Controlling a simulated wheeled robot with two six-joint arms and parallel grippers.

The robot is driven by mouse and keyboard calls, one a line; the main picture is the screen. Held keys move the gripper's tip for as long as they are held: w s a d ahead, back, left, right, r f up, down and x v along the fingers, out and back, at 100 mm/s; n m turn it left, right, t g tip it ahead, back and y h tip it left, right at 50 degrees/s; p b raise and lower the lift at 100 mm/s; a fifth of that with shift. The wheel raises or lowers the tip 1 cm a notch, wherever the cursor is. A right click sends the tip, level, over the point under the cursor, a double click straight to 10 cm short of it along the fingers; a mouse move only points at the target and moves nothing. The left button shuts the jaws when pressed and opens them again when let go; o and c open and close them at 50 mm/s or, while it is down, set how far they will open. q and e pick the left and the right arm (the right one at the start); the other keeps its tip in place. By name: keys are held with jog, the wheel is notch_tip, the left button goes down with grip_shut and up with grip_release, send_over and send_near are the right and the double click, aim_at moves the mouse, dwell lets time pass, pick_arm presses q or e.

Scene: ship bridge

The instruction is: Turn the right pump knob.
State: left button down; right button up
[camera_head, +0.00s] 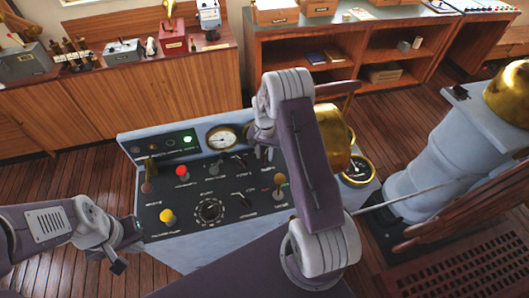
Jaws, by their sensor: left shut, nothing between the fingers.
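A blue-grey console has a black control panel (225,211). Its labels are too small to read, so I cannot tell which control is the right pump knob. Small dark pointer knobs sit right of centre, an upper one (239,161) and a lower one (241,198). A round black dial (209,210) is at the lower middle. My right gripper (264,152) points down over the panel's upper right, beside the upper pointer knob; its finger gap is unclear. My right arm hides part of the panel's right side. My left gripper (118,264) is shut and empty by the console's lower left corner.
The panel also carries a red knob (182,171), a yellow knob (167,216), an orange-topped lever (279,180) and a gauge (222,138). A brass piece (338,140) stands to the right. Wooden cabinets (110,105) line the back. Floor is clear left of the console.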

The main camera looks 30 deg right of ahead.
jog(key=shift+w+f, duration=0.1)
jog(key=shift+w+d, duration=0.1)
jog(key=shift+w, duration=0.05)
grip_shut()
jog(key=n+b, duration=0.1)
jog(key=n, duration=0.5)
jog(key=shift+d, duration=0.15)
jog(key=n, duration=0.5)
jog(key=shift+d+n, duration=0.15)
jog(key=shift+n, duration=0.25)
dwell(0.4)
